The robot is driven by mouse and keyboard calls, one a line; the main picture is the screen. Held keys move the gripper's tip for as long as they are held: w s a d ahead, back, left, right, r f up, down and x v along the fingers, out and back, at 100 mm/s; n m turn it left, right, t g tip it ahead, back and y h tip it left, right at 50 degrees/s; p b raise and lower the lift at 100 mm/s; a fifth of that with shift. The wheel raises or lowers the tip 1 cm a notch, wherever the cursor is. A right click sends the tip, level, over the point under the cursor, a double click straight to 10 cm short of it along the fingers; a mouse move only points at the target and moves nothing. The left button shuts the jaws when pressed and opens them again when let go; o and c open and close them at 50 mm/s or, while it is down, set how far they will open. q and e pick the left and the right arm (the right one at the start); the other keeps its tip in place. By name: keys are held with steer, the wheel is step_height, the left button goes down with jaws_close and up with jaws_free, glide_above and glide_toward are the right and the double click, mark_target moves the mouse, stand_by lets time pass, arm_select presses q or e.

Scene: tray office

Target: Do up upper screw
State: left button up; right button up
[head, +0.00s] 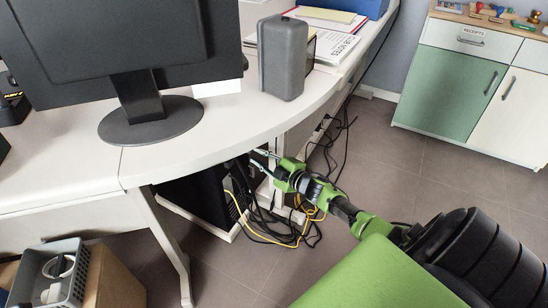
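No screw can be made out in the head view; it is too small or hidden. A black computer tower (198,193) stands under the desk, its upper part hidden by the desktop. My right gripper (257,161) reaches in from the lower right to just below the desk edge, beside the back of the tower. Its two thin fingers look spread apart, with nothing seen between them. The desk edge partly hides the area at the fingertips. My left gripper is not in view.
Yellow and black cables (283,230) hang and lie on the floor below my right gripper. The white desk (225,115) overhangs it and carries a monitor (140,60) and a grey box (283,58). A grey basket (50,275) stands lower left. A cabinet (455,85) stands at the back right.

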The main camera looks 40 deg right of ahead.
steer(key=s+r, duration=0.1)
steer(key=s, duration=0.7)
steer(key=shift+s+d, duration=0.15)
steer(key=shift+d, duration=0.3)
steer(key=shift+r, duration=0.1)
